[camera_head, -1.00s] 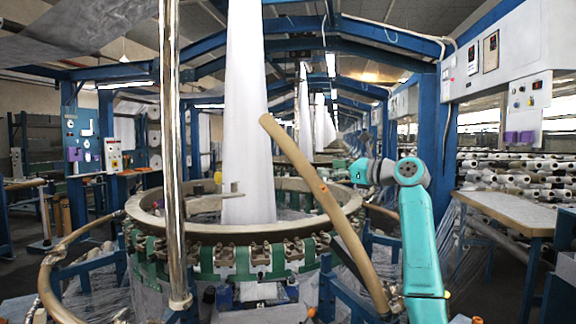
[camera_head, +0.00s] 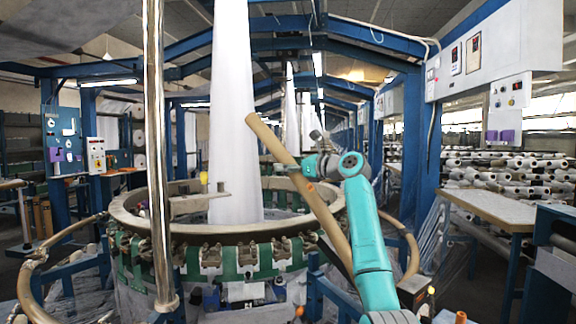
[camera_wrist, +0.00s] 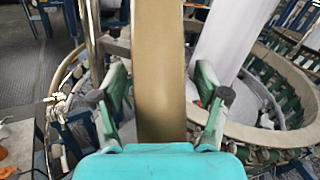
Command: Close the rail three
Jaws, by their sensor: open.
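A long tan rail (camera_head: 278,150) stands raised and tilted, its top end leaning left, in front of the circular loom (camera_head: 225,233). It also runs upright through the middle of the wrist view (camera_wrist: 160,70). My gripper (camera_head: 308,168) is at the rail's right side, about halfway up. In the wrist view my gripper (camera_wrist: 162,98) is open, with one finger on each side of the rail and gaps showing. I cannot tell whether the palm touches it. The rail's lower end is partly hidden by my arm.
Two other curved tan rails, one at the left (camera_head: 50,255) and one at the right (camera_head: 408,245), curve around the loom lower down. A metal pole (camera_head: 155,150) stands in front. A table (camera_head: 490,207) is at the right.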

